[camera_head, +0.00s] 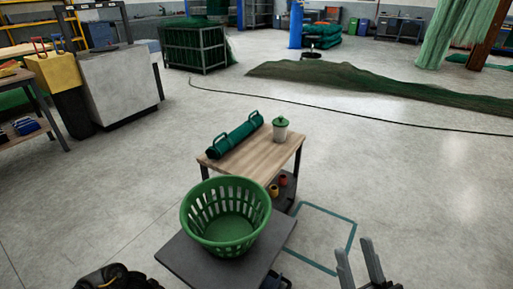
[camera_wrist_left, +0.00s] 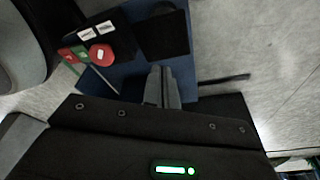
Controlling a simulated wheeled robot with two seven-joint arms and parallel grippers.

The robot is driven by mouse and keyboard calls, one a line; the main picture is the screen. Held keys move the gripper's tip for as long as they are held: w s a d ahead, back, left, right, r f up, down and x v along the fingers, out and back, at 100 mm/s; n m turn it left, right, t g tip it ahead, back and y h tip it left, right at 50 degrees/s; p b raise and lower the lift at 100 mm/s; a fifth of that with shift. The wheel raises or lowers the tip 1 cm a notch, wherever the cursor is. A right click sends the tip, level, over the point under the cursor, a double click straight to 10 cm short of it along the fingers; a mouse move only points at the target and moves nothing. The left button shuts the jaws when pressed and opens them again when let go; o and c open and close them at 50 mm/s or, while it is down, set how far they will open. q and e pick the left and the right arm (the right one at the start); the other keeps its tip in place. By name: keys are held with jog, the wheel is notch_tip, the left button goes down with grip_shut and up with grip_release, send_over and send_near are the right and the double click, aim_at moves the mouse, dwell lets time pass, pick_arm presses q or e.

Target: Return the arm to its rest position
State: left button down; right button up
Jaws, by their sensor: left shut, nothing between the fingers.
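My right gripper (camera_head: 354,247) is at the bottom right of the head view. Its two grey fingers stand apart with nothing between them. My left gripper (camera_wrist_left: 161,70) shows in the left wrist view, with its fingers together and nothing held. A dark part of my left arm (camera_head: 115,277) shows at the bottom left edge of the head view. The left fingers themselves cannot be made out there.
A green slotted basket (camera_head: 232,220) stands on a dark surface (camera_head: 185,262) in front of me. Beyond it, a wooden-topped table (camera_head: 245,160) carries a green roll (camera_head: 236,135) and a lidded container (camera_head: 280,130). Open floor (camera_head: 420,190) lies to the right.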

pick_arm(q)
jog(key=shift+r, duration=0.5)
pick_arm(e)
jog(key=shift+r, duration=0.4)
pick_arm(q)
jog(key=shift+f, duration=0.1)
